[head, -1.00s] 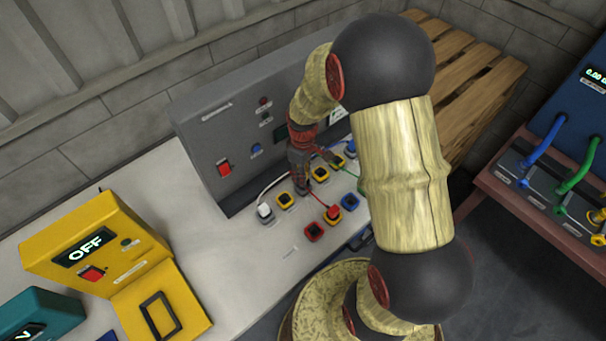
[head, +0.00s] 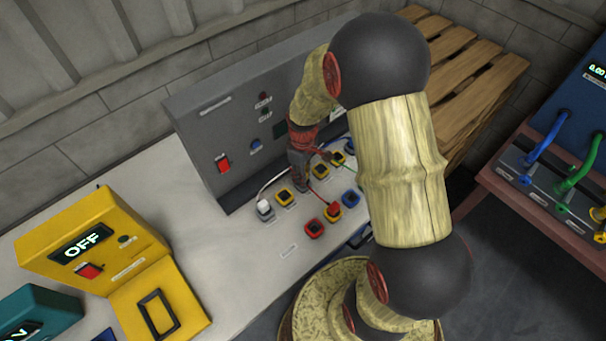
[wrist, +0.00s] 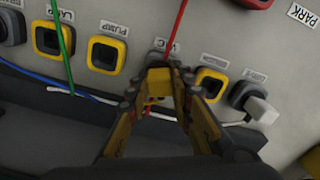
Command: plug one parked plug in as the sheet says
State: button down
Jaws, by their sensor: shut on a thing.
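My gripper (head: 306,188) reaches down to the back row of sockets on the bench. A red cable (wrist: 178,25) runs up from there. To its left are the yellow PUMP socket (wrist: 106,51) and LAMP socket (wrist: 48,38); to its right is another yellow socket (wrist: 209,83). A red plug (head: 333,210) sits in the front row. The sheet's text is unreadable.
A white plug (wrist: 262,110) sits in the end grey socket. A green cable (wrist: 63,40) and a blue cable (wrist: 40,80) cross nearby. The grey panel (head: 215,120) stands behind. A yellow box reading OFF (head: 120,235) stands left; the bench between is clear.

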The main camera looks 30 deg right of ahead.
jog(key=shift+f, duration=0.15)
jog(key=c, duration=1.6)
grip_release()
jog(key=shift+o, duration=0.5)
notch_tip(320, 180, up, 12)
